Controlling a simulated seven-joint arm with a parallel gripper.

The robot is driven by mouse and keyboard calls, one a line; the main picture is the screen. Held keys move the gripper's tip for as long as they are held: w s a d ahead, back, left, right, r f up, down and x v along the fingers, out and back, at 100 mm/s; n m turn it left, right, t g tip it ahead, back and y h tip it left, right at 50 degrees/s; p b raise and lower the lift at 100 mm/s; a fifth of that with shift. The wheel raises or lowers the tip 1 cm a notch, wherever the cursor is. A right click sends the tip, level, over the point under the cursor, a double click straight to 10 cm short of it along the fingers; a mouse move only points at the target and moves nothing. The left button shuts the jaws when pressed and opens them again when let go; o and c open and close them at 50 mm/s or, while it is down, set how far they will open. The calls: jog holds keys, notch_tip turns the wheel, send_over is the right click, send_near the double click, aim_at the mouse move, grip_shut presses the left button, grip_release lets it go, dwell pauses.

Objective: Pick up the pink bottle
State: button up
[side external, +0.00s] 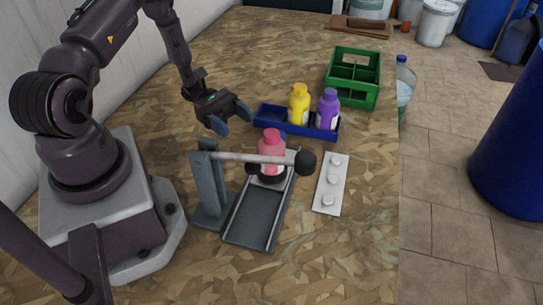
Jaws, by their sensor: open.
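The pink bottle (271,147) stands upright at the far end of a grey sloped rail track (253,220). A grey bar with a black ball end (306,162) crosses in front of its lower part. Dark round shapes show around its base, so its bottom is partly hidden. My gripper (232,118) is open and empty. In the picture it hangs to the upper left of the pink bottle, apart from it, beside the blue tray's left end.
A blue tray (262,120) holds a yellow bottle (298,106) and a purple bottle (328,110) behind the pink one. A green crate (352,88) stands farther back. A white strip with round knobs (331,184) lies right of the track. The front board is clear.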

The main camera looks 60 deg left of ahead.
jog(key=shift+w+d+r, duration=0.1)
jog(key=shift+d+r, duration=0.15)
jog(key=shift+d, duration=0.15)
send_near(272, 150)
jog(key=shift+w+d+f, duration=0.9)
jog(key=shift+w+d, duration=0.2)
jog(key=shift+f+x, duration=0.1)
jog(key=shift+x, duration=1.3)
jog(key=shift+f+x, duration=0.15)
jog(key=shift+x, duration=1.25)
grip_shut()
